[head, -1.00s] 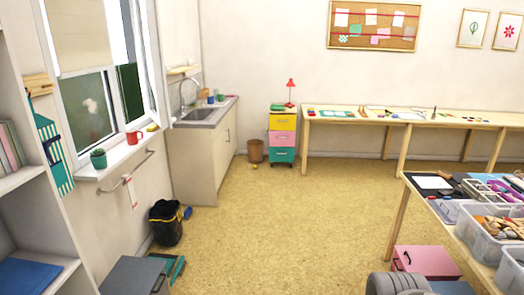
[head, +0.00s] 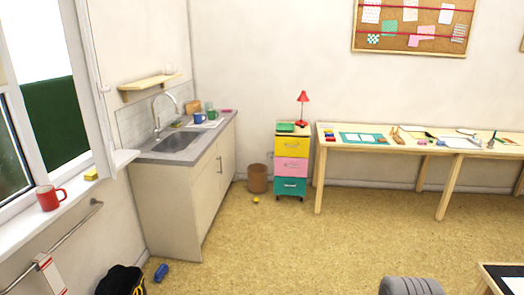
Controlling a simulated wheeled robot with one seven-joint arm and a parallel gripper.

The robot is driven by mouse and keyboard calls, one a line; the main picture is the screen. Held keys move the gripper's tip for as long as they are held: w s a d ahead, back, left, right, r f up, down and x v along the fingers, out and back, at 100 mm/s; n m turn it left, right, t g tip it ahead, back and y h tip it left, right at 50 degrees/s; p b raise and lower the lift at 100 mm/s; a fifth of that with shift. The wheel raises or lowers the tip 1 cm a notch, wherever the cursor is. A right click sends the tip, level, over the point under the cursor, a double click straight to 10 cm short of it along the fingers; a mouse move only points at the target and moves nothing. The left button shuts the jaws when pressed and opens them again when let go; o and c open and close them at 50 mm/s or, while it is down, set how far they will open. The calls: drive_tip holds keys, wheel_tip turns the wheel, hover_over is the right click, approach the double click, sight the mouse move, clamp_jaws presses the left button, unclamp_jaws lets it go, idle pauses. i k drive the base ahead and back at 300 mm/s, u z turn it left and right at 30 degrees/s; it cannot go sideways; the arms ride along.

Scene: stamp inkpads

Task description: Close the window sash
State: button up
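The white-framed window (head: 40,100) fills the left edge of the head view, cut off by the picture's border. A white sash (head: 96,95) at its right side stands at an angle to the frame, seen nearly edge-on, with a small handle on it. It appears open. Bright sky and a dark green surface show through the opening. My gripper is not in view.
A towel rail (head: 65,232) runs below. The middle floor (head: 290,250) is clear.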

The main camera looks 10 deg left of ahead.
sight(75, 25)
drive_tip(key=i, duration=1.5)
drive_tip(key=u, duration=2.15)
drive_tip(key=i, duration=0.8)
drive_tip(key=u, duration=0.2)
